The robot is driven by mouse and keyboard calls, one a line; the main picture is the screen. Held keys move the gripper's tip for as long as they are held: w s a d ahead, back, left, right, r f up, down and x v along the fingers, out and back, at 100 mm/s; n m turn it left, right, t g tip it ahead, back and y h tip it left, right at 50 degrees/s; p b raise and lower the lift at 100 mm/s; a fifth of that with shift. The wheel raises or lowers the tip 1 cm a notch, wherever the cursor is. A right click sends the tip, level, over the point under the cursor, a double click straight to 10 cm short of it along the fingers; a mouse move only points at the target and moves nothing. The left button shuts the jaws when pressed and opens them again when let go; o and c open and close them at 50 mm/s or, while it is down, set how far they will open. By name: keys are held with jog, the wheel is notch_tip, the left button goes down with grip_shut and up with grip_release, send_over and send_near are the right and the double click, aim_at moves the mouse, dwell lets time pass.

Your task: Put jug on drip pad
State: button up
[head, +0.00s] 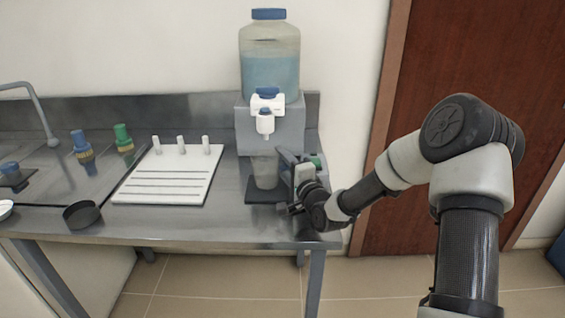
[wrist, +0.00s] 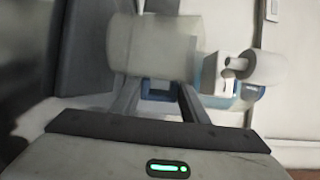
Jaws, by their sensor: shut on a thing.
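My gripper (head: 286,172) comes in from the right at the jug's side. In the wrist view the jug (wrist: 150,45) is a blurred pale cylinder just beyond the fingers of my gripper (wrist: 158,92). The far side of the jug is hidden.
The dispenser (head: 270,130) with its blue-capped water bottle (head: 269,65) stands right behind the jug, its tap (head: 265,122) close above. A white rack board (head: 168,190) lies left of the pad. A black dish (head: 82,215) and brushes (head: 82,150) are farther left.

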jog(key=shift+f+b, duration=0.55)
jog(key=shift+f, duration=0.1)
jog(key=o, duration=1.4)
